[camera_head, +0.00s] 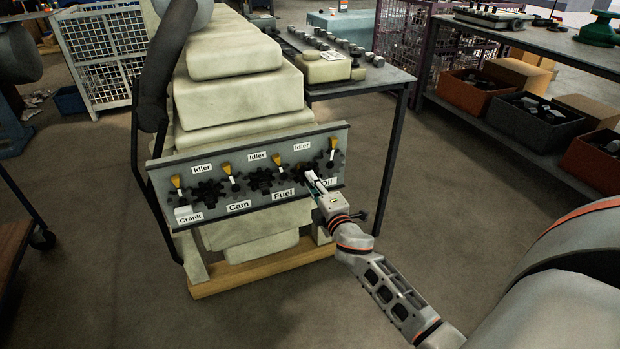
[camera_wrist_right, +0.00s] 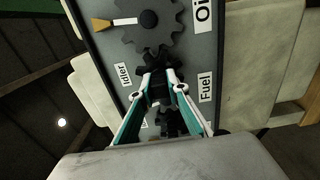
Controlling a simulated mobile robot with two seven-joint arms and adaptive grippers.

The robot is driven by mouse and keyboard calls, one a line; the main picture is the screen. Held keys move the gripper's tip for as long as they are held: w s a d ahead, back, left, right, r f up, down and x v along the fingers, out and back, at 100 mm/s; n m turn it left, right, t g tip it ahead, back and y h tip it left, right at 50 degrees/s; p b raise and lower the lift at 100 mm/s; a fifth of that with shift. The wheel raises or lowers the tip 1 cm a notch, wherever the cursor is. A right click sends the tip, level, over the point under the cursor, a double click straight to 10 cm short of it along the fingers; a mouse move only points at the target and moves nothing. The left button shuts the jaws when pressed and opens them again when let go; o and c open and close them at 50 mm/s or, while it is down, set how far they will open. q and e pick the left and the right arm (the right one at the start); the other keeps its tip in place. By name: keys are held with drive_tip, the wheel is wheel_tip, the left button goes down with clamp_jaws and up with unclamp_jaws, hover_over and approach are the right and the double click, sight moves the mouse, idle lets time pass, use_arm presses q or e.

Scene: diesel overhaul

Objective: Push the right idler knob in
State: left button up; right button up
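The grey panel (camera_head: 238,212) on the engine front carries a row of dark gears with orange-tipped pointers. The right idler gear (camera_head: 299,170) sits below the rightmost "Idler" label (camera_head: 302,146), between the "Fuel" and "Oil" labels. My right gripper (camera_head: 310,177) reaches the panel there from the lower right. My left gripper is not in view.
The oil gear (camera_wrist_right: 149,20) with its orange-tipped pointer is close beside my right fingers. A workbench (camera_head: 388,76) with small parts stands behind the engine to the right. Shelves with bins (camera_head: 538,122) are farther right. The floor between is clear.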

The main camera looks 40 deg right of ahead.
clamp_jaws()
drive_tip(key=shift+w, duration=0.15)
drive_tip(key=shift+x, duration=0.95)
drive_tip(key=o, duration=1.3)
unclamp_jaws()
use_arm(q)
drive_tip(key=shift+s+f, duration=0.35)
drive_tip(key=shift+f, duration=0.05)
use_arm(e)
drive_tip(key=shift+o, duration=0.2)
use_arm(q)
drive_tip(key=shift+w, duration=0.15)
